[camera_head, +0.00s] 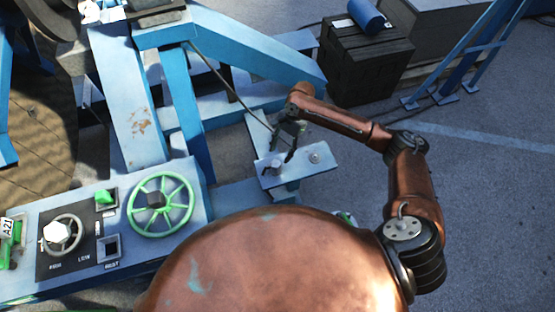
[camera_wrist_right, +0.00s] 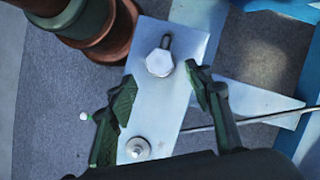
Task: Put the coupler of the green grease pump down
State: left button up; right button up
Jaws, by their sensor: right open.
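My right gripper (camera_head: 285,145) is open over a pale bracket plate (camera_head: 315,160); it also shows in the right wrist view (camera_wrist_right: 162,98). Between its fingers the plate (camera_wrist_right: 150,105) carries a hex bolt head (camera_wrist_right: 160,62). A round fitting (camera_wrist_right: 137,148) sits at the plate's other end. Nothing is held between the fingers. I cannot pick out the coupler. A small green part (camera_head: 345,216) shows beside my body, mostly hidden, and I cannot tell if it belongs to the grease pump. My left gripper is out of view.
A thin dark line (camera_head: 228,88) runs from the blue frame (camera_head: 235,40) down near the right gripper. A control panel (camera_head: 80,205) with a green handwheel (camera_head: 160,205) stands at left. A dark crate (camera_head: 362,65) bears a blue roll (camera_head: 367,15).

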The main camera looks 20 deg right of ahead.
jog(key=v, duration=0.5)
jog(key=shift+r, duration=0.15)
